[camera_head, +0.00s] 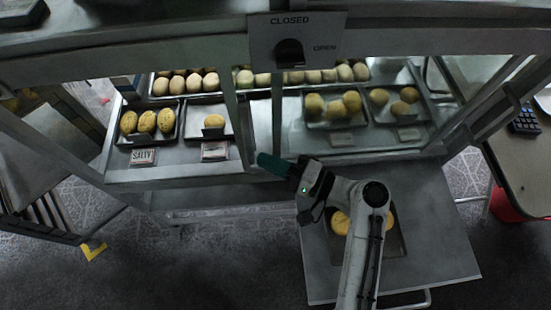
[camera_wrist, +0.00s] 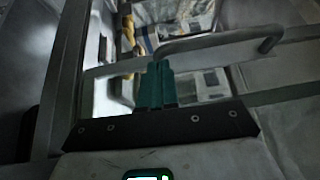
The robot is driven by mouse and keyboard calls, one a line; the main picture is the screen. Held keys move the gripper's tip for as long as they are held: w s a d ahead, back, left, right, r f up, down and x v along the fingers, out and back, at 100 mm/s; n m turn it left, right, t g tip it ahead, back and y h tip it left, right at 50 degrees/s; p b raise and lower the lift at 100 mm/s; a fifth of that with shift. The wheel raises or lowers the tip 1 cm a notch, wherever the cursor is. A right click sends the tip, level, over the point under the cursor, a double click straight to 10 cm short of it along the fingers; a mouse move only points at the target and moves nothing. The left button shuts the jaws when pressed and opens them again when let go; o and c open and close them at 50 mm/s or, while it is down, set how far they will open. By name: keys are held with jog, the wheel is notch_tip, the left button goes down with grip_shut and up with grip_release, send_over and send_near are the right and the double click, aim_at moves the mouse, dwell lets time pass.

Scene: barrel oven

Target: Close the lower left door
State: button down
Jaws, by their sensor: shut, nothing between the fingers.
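The glass-fronted cabinet (camera_head: 180,172) fills the upper part of the head view, with trays of bread inside. Its left and right front bays are divided by upright posts near the middle. I cannot tell from these frames which panel is the lower left door or how far it stands open. My gripper (camera_head: 270,165) is shut and empty, its teal fingers pointing left in front of the cabinet's lower middle. In the wrist view the fingers (camera_wrist: 157,85) appear close to the left end of a metal bar handle (camera_wrist: 225,38); contact is unclear.
A flat metal panel (camera_head: 450,255) extends below the right bay, with a tray of bread partly hidden by my arm. A slatted metal frame (camera_head: 40,215) stands at left. A counter (camera_head: 525,165) is at right. The lower left floor is mostly clear.

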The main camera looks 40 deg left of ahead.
jog(key=s+a+b, duration=0.2)
jog(key=s+a, duration=2.3)
jog(key=s, duration=0.4)
jog(key=shift+s+a, duration=0.4)
jog(key=shift+r, duration=0.2)
